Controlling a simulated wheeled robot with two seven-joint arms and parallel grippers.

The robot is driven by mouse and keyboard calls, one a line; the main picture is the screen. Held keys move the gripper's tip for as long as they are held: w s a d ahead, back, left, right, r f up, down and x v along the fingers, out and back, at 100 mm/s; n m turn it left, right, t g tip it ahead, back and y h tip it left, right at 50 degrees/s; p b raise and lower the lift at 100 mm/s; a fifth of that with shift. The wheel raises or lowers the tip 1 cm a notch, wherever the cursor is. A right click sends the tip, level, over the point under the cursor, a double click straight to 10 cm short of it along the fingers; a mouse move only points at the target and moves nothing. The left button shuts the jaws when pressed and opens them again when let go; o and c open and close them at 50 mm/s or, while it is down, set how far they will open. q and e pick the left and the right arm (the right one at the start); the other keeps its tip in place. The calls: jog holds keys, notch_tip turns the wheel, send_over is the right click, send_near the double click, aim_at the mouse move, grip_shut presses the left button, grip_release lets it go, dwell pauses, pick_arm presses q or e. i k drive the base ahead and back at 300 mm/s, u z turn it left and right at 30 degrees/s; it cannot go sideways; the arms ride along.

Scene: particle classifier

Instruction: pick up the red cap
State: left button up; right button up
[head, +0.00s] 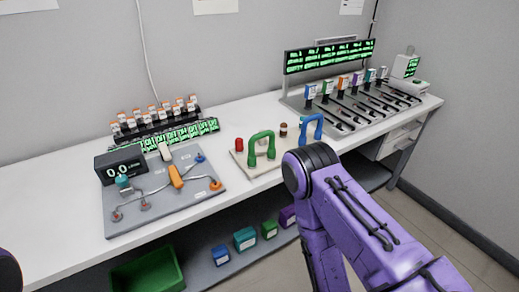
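A small red cap (239,144) stands at the back left of a beige board (237,160) on the white table. It is just left of a green arch-shaped handle (262,141). Nothing holds the cap. A brown cylinder (283,129) stands farther right on the same board, next to a blue arch-shaped handle (311,128).
A grey panel (205,199) with a display, pipes and valves lies left of the board. Racks of small bottles stand at the back left, and a dispenser rack stands at right. Below are a green bin (148,275) and several coloured boxes on a shelf.

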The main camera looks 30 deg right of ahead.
aim_at(238, 142)
jog(key=u, duration=3.55)
jog(key=k, duration=2.05)
jog(key=z, duration=0.95)
